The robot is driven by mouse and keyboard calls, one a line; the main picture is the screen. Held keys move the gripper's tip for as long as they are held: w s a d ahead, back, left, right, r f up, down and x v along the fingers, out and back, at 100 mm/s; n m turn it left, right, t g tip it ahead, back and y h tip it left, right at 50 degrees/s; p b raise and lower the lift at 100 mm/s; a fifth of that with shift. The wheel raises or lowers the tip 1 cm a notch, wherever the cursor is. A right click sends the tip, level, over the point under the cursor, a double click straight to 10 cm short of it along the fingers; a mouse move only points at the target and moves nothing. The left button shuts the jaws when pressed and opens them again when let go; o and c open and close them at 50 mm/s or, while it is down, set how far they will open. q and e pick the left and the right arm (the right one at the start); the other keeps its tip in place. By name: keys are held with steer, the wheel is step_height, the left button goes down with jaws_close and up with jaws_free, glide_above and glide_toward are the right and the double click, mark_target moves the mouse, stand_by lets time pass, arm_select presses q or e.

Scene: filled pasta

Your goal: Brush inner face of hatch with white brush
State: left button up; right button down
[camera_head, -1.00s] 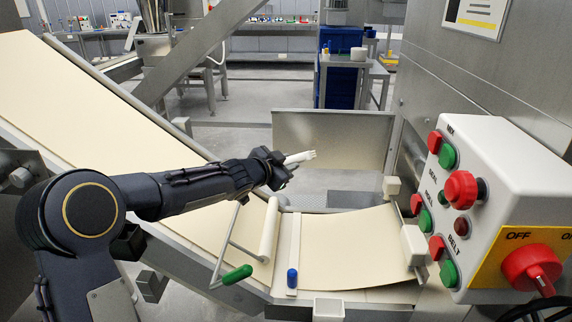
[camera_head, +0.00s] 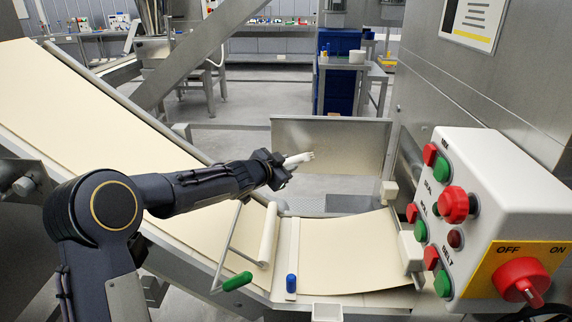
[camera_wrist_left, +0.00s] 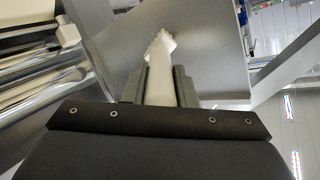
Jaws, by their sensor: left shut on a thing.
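My left gripper (camera_head: 281,168) is shut on the white brush (camera_head: 299,158), whose bristle end points right. In the left wrist view the white brush (camera_wrist_left: 160,70) sticks out between the two fingers (camera_wrist_left: 160,86), with the hatch (camera_wrist_left: 205,50) behind its tip. In the head view the hatch (camera_head: 335,142) is a flat grey metal panel standing open beside the machine. The brush tip overlaps its left part. I cannot tell whether the bristles touch it. My right gripper is not in view.
A cream belt (camera_head: 350,245) runs below, with a green-handled bar (camera_head: 237,281) and a blue-knobbed strip (camera_head: 291,283). A control box (camera_head: 490,210) with red and green buttons stands at the right. A sloping cream conveyor (camera_head: 70,110) fills the left.

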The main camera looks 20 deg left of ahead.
arm_select(q)
steer(key=shift+w+p, duration=0.3)
steer(key=shift+w, duration=0.05)
